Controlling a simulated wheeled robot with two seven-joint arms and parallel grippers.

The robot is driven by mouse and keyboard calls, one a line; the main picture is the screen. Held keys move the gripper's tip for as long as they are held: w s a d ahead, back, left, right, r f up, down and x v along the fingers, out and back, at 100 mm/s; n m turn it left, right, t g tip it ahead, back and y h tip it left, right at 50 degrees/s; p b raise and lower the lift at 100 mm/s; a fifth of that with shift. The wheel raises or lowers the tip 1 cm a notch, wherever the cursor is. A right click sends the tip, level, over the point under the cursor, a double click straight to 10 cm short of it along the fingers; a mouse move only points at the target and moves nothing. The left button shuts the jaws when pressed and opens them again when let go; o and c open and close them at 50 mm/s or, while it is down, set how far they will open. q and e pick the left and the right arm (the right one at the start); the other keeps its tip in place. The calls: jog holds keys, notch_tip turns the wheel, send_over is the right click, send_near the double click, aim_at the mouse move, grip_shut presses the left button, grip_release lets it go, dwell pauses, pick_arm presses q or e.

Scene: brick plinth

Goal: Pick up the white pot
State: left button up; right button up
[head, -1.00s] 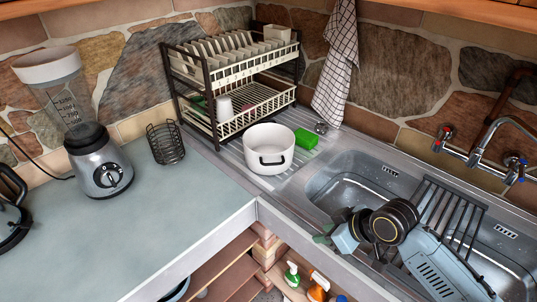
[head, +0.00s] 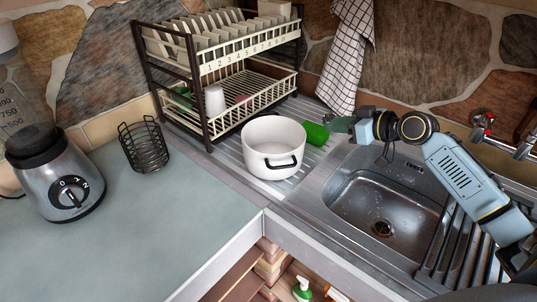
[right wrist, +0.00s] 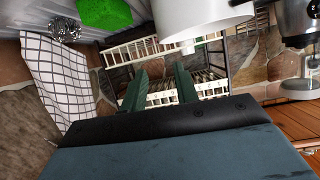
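The white pot (head: 262,152) stands upright on the ribbed drainer between the dish rack and the sink, with a dark handle on its near side. It also shows at the top of the right wrist view (right wrist: 205,14), partly cut off. My right gripper (head: 338,125) is to the right of the pot, close to the green sponge, and apart from the pot. In the right wrist view its two green fingers (right wrist: 160,82) stand apart with nothing between them. My left gripper is not in view.
A green sponge (head: 316,134) lies right beside the pot. The sink (head: 372,232) is to the right. A wire basket (head: 145,148) and a blender (head: 62,188) stand left; the front worktop is clear.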

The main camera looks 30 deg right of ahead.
jog(key=x, duration=1.3)
jog(key=shift+a, duration=0.1)
grip_shut()
jog(key=shift+s+a+f, duration=0.1)
jog(key=shift+s+f, duration=0.05)
jog(key=shift+f, duration=0.2)
dwell(0.8)
jog(key=shift+r, duration=0.1)
